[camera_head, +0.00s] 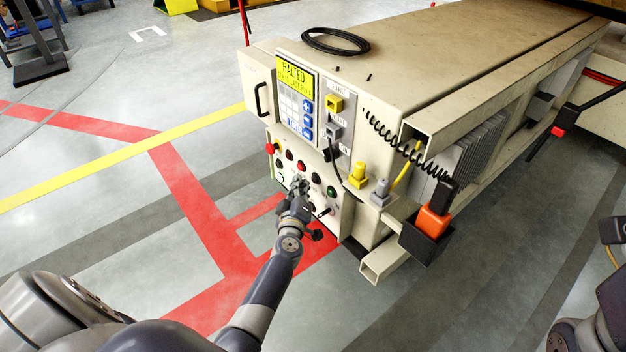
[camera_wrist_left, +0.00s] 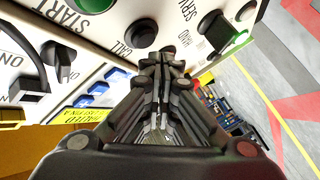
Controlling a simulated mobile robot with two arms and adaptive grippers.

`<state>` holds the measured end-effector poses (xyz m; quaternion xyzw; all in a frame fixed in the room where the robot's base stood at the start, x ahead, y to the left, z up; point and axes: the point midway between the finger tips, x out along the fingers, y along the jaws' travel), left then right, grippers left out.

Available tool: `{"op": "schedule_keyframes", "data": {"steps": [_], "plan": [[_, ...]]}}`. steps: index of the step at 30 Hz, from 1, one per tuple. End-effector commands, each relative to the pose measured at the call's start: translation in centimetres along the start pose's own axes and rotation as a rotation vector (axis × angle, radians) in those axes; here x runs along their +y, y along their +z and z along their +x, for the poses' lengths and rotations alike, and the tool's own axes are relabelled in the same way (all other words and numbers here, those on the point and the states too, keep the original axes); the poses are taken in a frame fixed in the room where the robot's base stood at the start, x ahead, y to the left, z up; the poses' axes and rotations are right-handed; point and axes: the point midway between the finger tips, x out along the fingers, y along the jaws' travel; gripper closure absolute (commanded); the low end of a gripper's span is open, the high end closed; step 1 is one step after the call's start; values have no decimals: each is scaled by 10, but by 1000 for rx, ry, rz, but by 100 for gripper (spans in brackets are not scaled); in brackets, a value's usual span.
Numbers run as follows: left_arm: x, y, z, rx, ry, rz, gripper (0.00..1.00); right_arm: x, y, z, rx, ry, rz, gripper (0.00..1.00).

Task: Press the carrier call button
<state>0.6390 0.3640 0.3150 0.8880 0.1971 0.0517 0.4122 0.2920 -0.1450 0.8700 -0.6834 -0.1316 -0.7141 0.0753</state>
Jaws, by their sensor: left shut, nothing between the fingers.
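The carrier's control panel (camera_head: 325,200) is on the near end of a long beige machine, with several coloured buttons below a yellow screen reading HALTED (camera_head: 295,77). My left gripper (camera_head: 300,185) is at the panel, its fingers shut and empty. In the left wrist view the shut fingertips (camera_wrist_left: 163,56) are close to a round black button (camera_wrist_left: 141,33) labelled CALL, appearing just beside it; I cannot tell whether they touch. In the head view, the gripper covers part of the button rows and I cannot pick out the call button. My right gripper's fingers do not show.
A green START button (camera_wrist_left: 93,3) and a black selector knob (camera_wrist_left: 213,28) flank the call button. An orange-and-black connector (camera_head: 433,222) and a coiled cable (camera_head: 405,150) stick out at the panel's right. Open floor with red and yellow lines lies left.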

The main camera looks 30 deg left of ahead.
Motion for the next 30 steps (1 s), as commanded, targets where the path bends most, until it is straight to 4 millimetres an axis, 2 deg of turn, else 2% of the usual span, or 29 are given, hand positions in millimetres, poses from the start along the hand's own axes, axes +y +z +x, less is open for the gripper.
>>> {"op": "schedule_keyframes", "data": {"steps": [6, 11, 22, 30], "plan": [[-3, -3, -3, 0, -1, 1, 100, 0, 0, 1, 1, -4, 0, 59], [-10, -11, -14, 0, -2, 3, 100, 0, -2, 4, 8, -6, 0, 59], [-28, -28, -39, 0, -1, 2, 100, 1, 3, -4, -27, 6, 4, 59], [-31, -31, -42, 0, 0, 0, 100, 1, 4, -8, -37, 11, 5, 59]]}}
